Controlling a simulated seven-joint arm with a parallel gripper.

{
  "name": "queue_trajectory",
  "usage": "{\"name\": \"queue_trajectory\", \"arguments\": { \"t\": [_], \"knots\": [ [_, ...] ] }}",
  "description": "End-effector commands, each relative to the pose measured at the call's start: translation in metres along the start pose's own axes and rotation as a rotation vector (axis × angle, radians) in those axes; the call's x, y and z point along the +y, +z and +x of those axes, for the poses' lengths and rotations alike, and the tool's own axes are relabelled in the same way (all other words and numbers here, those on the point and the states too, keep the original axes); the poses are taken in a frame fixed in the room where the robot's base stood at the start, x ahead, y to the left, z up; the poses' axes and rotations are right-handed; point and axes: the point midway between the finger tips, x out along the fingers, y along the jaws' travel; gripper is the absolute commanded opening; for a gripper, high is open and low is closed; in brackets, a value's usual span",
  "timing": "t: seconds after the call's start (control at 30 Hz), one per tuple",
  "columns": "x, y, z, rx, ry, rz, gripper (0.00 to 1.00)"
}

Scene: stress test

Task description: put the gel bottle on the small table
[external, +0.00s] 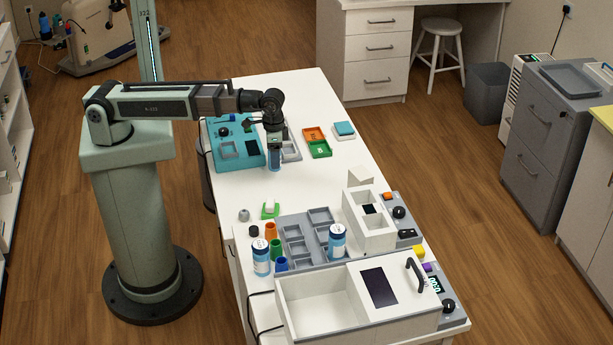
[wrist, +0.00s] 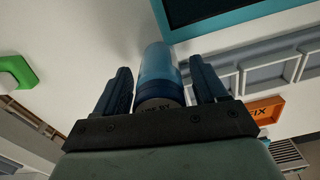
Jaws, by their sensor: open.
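A translucent blue bottle (external: 274,160), likely the gel bottle, is below my gripper (external: 273,144) on the long white table (external: 215,187). In the wrist view the blue bottle (wrist: 160,68) lies between the two dark fingers of my gripper (wrist: 162,82), with a gap on each side. The fingers are open; part of the bottle near the palm is hidden. Two other blue bottles with white labels, one on the left (external: 261,262) and one on the right (external: 337,247), stand at the near end. I cannot tell which surface is the small table; a small round white stool (external: 443,26) stands behind.
A teal device (external: 225,150) is close left of my gripper. Orange (external: 314,134) and green (external: 320,149) trays lie to the right. A grey compartment tray (external: 291,231) and a white box (external: 320,315) crowd the near end. The tabletop between is mostly clear.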

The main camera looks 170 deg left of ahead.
Motion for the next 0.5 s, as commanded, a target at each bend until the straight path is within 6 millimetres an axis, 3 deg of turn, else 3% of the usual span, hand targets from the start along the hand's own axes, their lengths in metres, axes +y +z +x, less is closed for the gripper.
{"name": "queue_trajectory", "arguments": {
  "t": [0.5],
  "knots": [
    [0.000,-0.001,-0.071,0.002,0.001,0.000,0.71]
  ]
}}
